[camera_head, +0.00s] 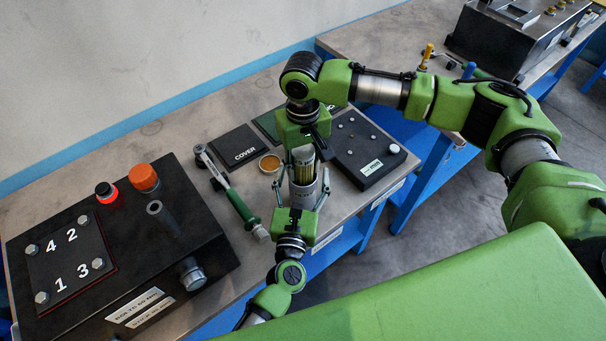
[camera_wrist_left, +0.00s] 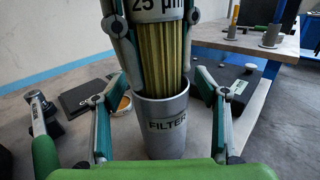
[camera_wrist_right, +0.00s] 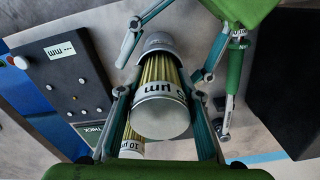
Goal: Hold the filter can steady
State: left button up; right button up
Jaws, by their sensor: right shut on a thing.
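The grey filter can (camera_wrist_left: 166,128), labelled FILTER, stands upright on the table; it also shows in the head view (camera_head: 303,194). My left gripper (camera_head: 303,190) is open, with one finger on each side of the can and visible gaps between. My right gripper (camera_head: 302,158) is shut on the filter element (camera_wrist_left: 160,50), which has yellow pleats and a 25 µm end cap. The element is upright above the can, and its lower end appears to be within the can's mouth. How deep it sits is hidden by the rim.
A second element marked 10 µm (camera_wrist_right: 131,150) shows behind the held one. A COVER mat (camera_head: 238,146), a brass-coloured round part (camera_head: 270,163) and a green-handled tool (camera_head: 240,207) lie left of the can. A dark button panel (camera_head: 345,140) is right; a large black box (camera_head: 185,240) is left.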

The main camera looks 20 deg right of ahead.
pick_arm(q)
jog(key=v, duration=1.2)
jog(key=shift+w+r, duration=0.1)
